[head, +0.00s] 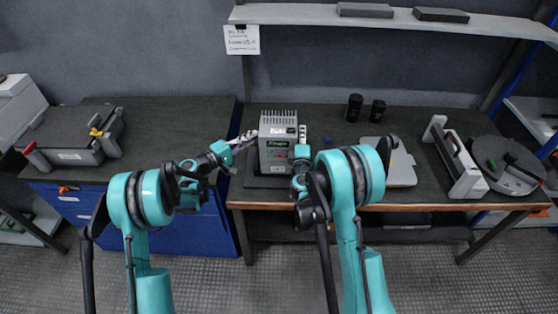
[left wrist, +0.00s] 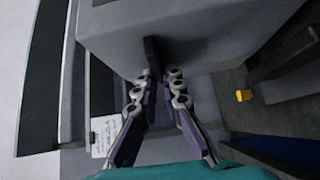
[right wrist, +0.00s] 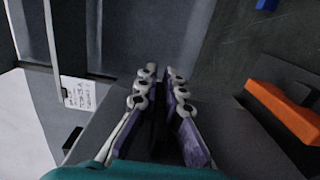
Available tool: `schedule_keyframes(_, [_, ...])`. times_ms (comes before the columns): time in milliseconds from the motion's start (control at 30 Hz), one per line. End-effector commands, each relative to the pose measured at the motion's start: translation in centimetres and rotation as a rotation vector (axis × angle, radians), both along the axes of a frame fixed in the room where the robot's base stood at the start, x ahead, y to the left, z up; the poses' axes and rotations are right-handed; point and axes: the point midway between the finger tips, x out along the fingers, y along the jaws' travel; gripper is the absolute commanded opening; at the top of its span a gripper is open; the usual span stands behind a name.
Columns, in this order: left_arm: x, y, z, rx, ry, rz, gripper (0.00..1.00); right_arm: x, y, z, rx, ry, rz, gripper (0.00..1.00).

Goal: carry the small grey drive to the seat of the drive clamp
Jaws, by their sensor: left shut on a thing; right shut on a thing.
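The small grey drive (head: 277,152) is an upright box with a finned top and a dark front label, at the left end of the middle bench in the head view. My left gripper (head: 246,140) is at its left side and my right gripper (head: 301,137) at its right side. In the left wrist view my left fingers (left wrist: 158,88) are closed on a dark tab at the grey casing (left wrist: 200,35). In the right wrist view my right fingers (right wrist: 162,85) are close together on a dark part. I cannot tell whether the drive touches the bench. I cannot identify the drive clamp surely.
A dark grey fixture (head: 72,142) with yellow and red handles stands on the left bench. A white-sided frame (head: 462,172) and a round dark plate (head: 508,165) are at the right. A shelf (head: 300,13) runs above.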

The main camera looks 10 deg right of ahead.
Motion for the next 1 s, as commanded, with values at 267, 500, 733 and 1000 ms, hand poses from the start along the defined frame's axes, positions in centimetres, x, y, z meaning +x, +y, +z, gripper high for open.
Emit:
schedule_keyframes(267, [0.0,0.0,0.1,-0.002,0.0,0.0,0.0,0.0,0.0,0.1,0.0,0.0,0.0,0.0])
schedule_keyframes(500, [0.0,0.0,-0.1,-0.002,0.0,0.0,0.0,0.0,0.0,-0.2,0.0,0.0,0.0,0.0])
schedule_keyframes(733, [0.0,0.0,-1.0,-0.002,0.0,0.0,0.0,0.0,0.0,-1.0,0.0,0.0,0.0,0.0])
schedule_keyframes(1000, [0.0,0.0,-2.6,-0.002,0.0,0.0,0.0,0.0,0.0,-2.6,0.0,0.0,0.0,0.0])
